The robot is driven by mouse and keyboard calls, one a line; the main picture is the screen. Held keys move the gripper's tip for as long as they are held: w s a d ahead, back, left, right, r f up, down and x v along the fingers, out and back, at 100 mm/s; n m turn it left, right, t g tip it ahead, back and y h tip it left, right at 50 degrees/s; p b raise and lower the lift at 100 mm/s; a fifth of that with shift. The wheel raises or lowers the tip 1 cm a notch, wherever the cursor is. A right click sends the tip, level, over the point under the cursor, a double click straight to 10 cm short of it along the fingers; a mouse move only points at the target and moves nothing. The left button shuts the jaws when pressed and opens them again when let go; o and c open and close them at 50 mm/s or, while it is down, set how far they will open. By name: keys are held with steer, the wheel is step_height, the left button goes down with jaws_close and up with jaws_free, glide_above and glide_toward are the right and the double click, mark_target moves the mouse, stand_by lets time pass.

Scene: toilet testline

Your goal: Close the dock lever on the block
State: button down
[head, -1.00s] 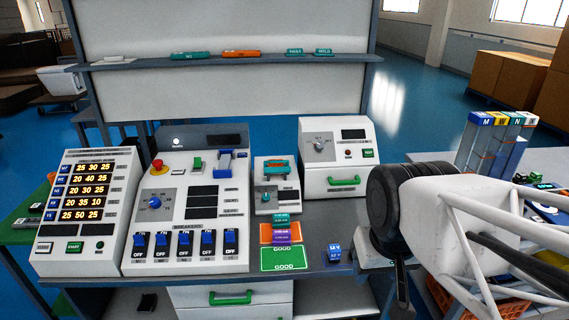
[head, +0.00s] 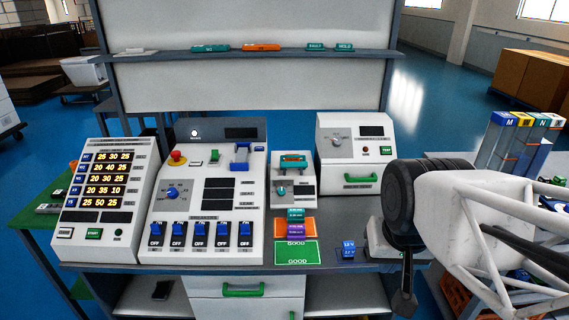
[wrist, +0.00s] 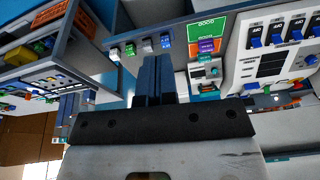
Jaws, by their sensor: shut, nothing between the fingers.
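A small white unit (head: 294,191) on the bench carries a teal bar-like piece (head: 293,161) on its top, with a round knob below it. A blue lever-like piece (head: 240,157) stands raised at the upper right of the large white breaker panel (head: 213,205). I cannot tell for certain which of these is the dock lever, or which part is the block. My gripper (head: 404,303) is shut and empty, pointing down at the bench's right front, well right of both. In the wrist view its dark fingers (wrist: 153,80) are together.
Coloured cards (head: 296,229) and a green GOOD mat (head: 297,252) lie in front of the small unit. Small blue blocks (head: 348,249) stand near my gripper. A white tester (head: 348,150) stands behind. A shelf (head: 260,53) spans the back.

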steer(key=w+a+f+m+t, duration=0.25)
steer(key=w+m, duration=0.25)
steer(key=w, duration=0.4)
steer(key=w+a+f+m+t+y, duration=0.1)
steer(key=w+a+f+m+t, duration=0.15)
steer(key=w+m, duration=0.5)
steer(key=w+a+f+m+t, duration=0.1)
steer(key=w+a+m+t, duration=0.25)
steer(key=w, duration=0.75)
steer(key=w+a+f+m+t, duration=0.2)
steer(key=w+f+m, duration=0.2)
steer(key=m, duration=0.1)
steer(key=w+a+f+m+t, duration=0.2)
steer(key=w+f+m, duration=0.1)
steer(key=m, duration=0.3)
steer(key=w+a+f+m+t, duration=0.2)
steer(key=w+a+f+m, duration=0.1)
steer(key=w+f+m, duration=0.1)
steer(key=shift+w+f+m+t+h, duration=0.15)
steer(key=shift+f+m, duration=0.3)
steer(key=shift+f, duration=0.05)
steer(key=shift+w+f+m+t+h, duration=0.1)
steer(key=shift+w+f+m+h, duration=0.05)
steer(key=shift+f+m, duration=0.3)
steer(key=shift+a+f+m+t, duration=0.2)
steer(key=shift+f+m+t, duration=0.05)
steer(key=shift+f+m, duration=0.3)
steer(key=shift+a+f+m+t, duration=0.15)
steer(key=shift+f+m+t, duration=0.1)
steer(key=shift+f+m, duration=0.25)
